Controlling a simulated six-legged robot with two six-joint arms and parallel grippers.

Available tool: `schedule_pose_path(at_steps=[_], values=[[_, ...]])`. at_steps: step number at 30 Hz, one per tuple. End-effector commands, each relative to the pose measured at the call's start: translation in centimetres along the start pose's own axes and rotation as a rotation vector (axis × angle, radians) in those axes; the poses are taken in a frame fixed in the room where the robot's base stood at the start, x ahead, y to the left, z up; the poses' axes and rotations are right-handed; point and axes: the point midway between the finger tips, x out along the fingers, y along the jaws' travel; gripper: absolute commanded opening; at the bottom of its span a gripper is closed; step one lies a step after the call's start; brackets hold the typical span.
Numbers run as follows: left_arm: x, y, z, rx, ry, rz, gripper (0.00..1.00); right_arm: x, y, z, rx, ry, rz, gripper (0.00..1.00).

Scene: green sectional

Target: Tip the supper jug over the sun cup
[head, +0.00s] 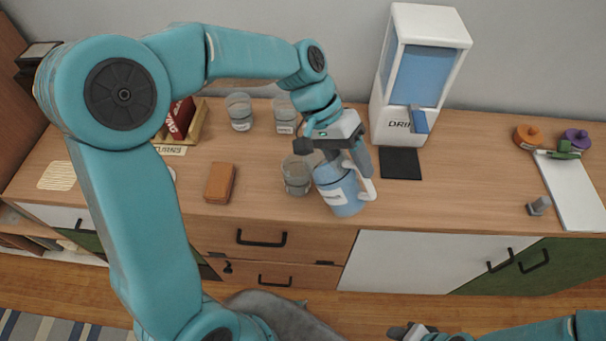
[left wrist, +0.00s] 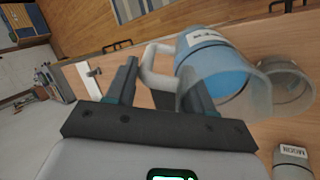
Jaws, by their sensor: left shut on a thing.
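The jug (head: 341,197) is blue with a clear rim, a white label and a white handle. My left gripper (head: 366,172) is shut on the handle; the wrist view shows the handle (left wrist: 158,65) between its fingers. The jug (left wrist: 213,65) is near the counter's front edge; I cannot tell whether it touches the counter. A clear cup (head: 296,178) stands just left of the jug, and it shows beside the jug's rim in the wrist view (left wrist: 288,88). Its label is hidden, so I cannot confirm it is the sun cup. My right gripper (head: 411,331) is low, its fingers unclear.
Clear cups (head: 239,112) (head: 285,115) stand farther back; one in the wrist view reads MOON (left wrist: 293,162). A white drink dispenser (head: 423,30) and dark mat (head: 400,163) are behind right. A brown block (head: 220,183) lies left.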

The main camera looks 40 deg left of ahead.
Motion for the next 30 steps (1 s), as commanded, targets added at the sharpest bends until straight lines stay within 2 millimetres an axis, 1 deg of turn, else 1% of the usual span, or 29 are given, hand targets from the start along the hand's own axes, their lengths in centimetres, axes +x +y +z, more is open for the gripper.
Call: schedule_pose_path(at_steps=[5,13,23,30], values=[[0.0,0.0,0.0,0.000,0.002,0.006,0.00,0.1,0.0,0.0,0.000,0.000,0.000,0.43],[0.0,-0.4,0.0,-0.002,0.002,0.069,0.00,1.1,0.4,0.0,0.000,0.000,0.000,0.43],[-0.2,-0.3,0.0,0.000,0.001,0.081,0.00,1.1,0.4,0.0,0.000,0.000,0.000,0.43],[-0.5,-0.6,0.0,-0.003,0.002,0.134,0.00,1.8,0.7,0.0,0.000,0.000,0.000,0.43]])
